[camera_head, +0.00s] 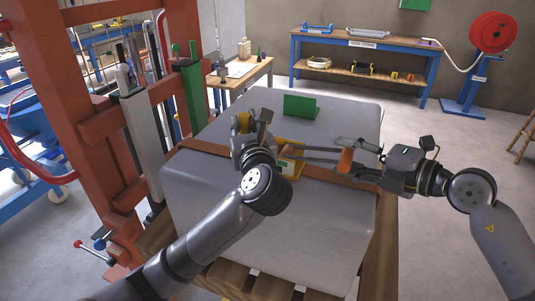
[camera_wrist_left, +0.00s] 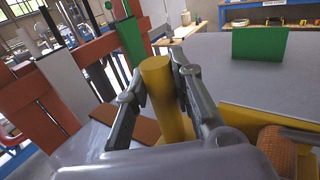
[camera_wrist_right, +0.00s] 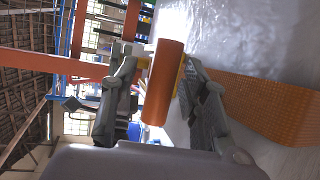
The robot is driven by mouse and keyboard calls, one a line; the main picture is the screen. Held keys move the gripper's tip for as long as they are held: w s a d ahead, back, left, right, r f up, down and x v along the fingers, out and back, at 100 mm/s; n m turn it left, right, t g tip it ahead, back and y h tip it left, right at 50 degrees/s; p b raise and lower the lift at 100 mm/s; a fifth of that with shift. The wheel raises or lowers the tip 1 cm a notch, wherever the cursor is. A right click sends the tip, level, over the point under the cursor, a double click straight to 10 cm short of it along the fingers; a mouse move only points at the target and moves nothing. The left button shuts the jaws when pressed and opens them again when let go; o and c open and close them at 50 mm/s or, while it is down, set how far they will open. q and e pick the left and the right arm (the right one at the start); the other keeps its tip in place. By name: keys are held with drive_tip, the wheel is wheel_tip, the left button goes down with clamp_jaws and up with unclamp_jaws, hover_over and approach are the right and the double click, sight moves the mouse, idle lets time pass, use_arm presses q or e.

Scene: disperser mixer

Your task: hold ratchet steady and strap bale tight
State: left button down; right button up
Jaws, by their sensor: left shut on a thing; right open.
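A grey wrapped bale (camera_head: 330,215) has an orange-brown strap (camera_head: 330,181) across its top. A yellow ratchet (camera_head: 292,168) sits on the strap, its grey lever bars running right to an orange handle (camera_head: 346,161). My left gripper (camera_head: 242,126) is shut on a yellow upright post, seen clearly in the left wrist view (camera_wrist_left: 160,90); the ratchet's yellow frame and wound strap (camera_wrist_left: 277,148) show beside it. My right gripper (camera_head: 356,158) is open around the orange handle; in the right wrist view the handle (camera_wrist_right: 164,85) stands between the fingers, closer to the right one.
A green plate (camera_head: 299,106) stands on the bale behind the ratchet. A red press frame (camera_head: 85,100) rises close on the left. A blue workbench (camera_head: 365,50) and a red hose reel (camera_head: 490,33) stand at the back.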

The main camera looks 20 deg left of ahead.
drive_tip(key=v, duration=1.2)
idle(0.5)
use_arm(q)
drive_tip(key=c, duration=1.8)
unclamp_jaws()
use_arm(e)
drive_tip(key=s+d+r, duration=0.2)
drive_tip(key=d+r, duration=0.3)
drive_tip(key=r, duration=0.1)
drive_tip(key=shift+d, duration=0.2)
use_arm(q)
drive_tip(key=shift+o, duration=0.2)
use_arm(e)
drive_tip(key=shift+s+r, duration=0.1)
drive_tip(key=shift+s, duration=0.05)
